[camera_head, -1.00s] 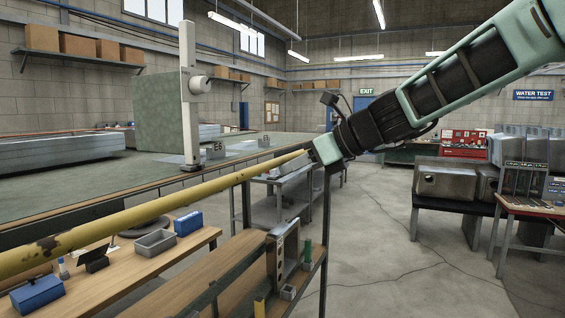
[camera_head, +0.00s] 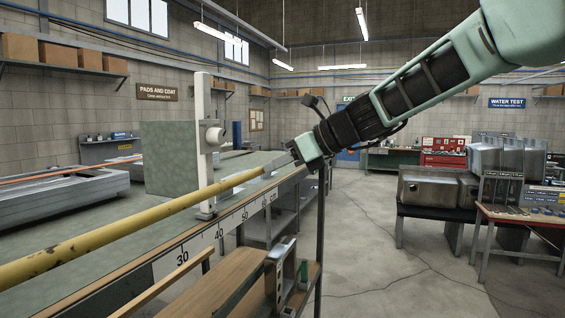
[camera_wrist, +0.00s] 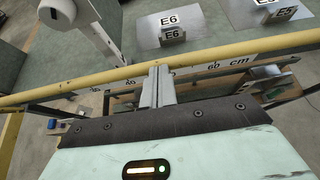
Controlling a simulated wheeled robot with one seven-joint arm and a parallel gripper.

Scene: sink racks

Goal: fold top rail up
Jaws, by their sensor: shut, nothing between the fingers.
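A long yellow rail (camera_head: 130,222), with worn paint, slants from the lower left toward the middle in the head view. It runs beside the bench edge. In the wrist view the yellow rail (camera_wrist: 80,85) crosses the whole picture. My gripper (camera_head: 293,155) is at the far end of the rail in the head view. In the wrist view my gripper (camera_wrist: 158,72) is shut and empty, its fingertips overlapping the rail. I cannot tell whether they touch it. The rail's pivot is not in view.
The bench edge carries a centimetre scale (camera_head: 225,225). A white post (camera_head: 203,140) with a round knob stands on the bench. A wooden shelf (camera_head: 235,285) lies below. Steel sinks (camera_head: 430,190) rest on a rack at right. The floor between is clear.

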